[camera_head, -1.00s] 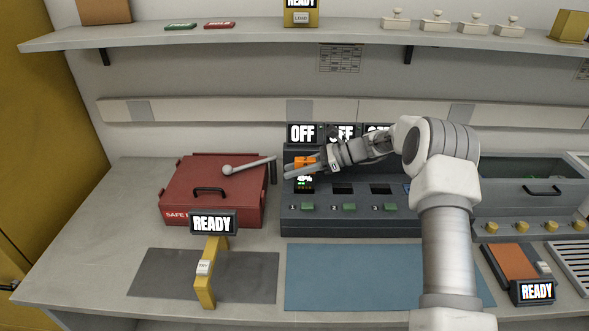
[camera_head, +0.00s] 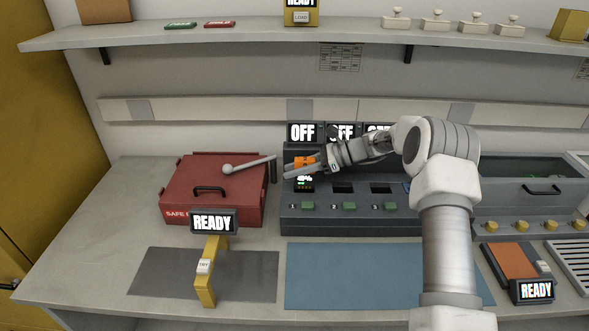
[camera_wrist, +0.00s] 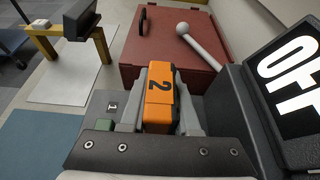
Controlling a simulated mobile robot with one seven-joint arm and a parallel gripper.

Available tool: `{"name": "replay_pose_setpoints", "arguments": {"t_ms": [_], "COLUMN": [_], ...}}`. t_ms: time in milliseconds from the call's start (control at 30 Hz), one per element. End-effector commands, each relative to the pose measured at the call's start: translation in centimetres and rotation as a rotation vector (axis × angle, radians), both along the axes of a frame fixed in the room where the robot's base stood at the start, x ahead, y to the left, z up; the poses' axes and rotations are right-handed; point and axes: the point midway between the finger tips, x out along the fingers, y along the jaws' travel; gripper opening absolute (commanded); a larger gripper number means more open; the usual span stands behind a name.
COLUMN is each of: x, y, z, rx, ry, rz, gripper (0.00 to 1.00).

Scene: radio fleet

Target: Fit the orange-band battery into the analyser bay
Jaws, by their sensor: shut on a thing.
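My gripper (camera_head: 299,168) is shut on an orange battery (camera_head: 306,161) at the left end of the dark analyser (camera_head: 328,226). In the wrist view the battery (camera_wrist: 159,98) stands between the two fingers and bears a black 2. A small lit percentage readout (camera_head: 304,181) shows just below the gripper; I cannot tell whether it belongs to the battery or the bay. The middle bay (camera_head: 343,188) and right bay (camera_head: 381,188) look dark and empty. The left bay's opening is hidden by the gripper and battery, so how deep the battery sits cannot be told.
A red case (camera_head: 240,210) stands close to the analyser's left, with a grey ball-ended lever (camera_head: 248,164) near the gripper. Screens reading OFF (camera_head: 302,133) rise behind the bays. A yellow READY stand (camera_head: 206,285) stands in front. The blue mat (camera_head: 350,280) is clear.

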Motion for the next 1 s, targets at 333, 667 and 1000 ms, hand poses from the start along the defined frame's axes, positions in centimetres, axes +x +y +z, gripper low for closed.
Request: {"name": "replay_pose_setpoints", "arguments": {"t_ms": [333,667,1000], "x": [0.0,0.0,0.0], "y": [0.0,0.0,0.0], "z": [-0.9,-1.7,-2.6], "rx": [0.001,0.001,0.000], "ry": [-0.001,-0.001,-0.001], "rz": [0.000,0.000,0.000], "gripper": [0.00,0.00,0.00]}}
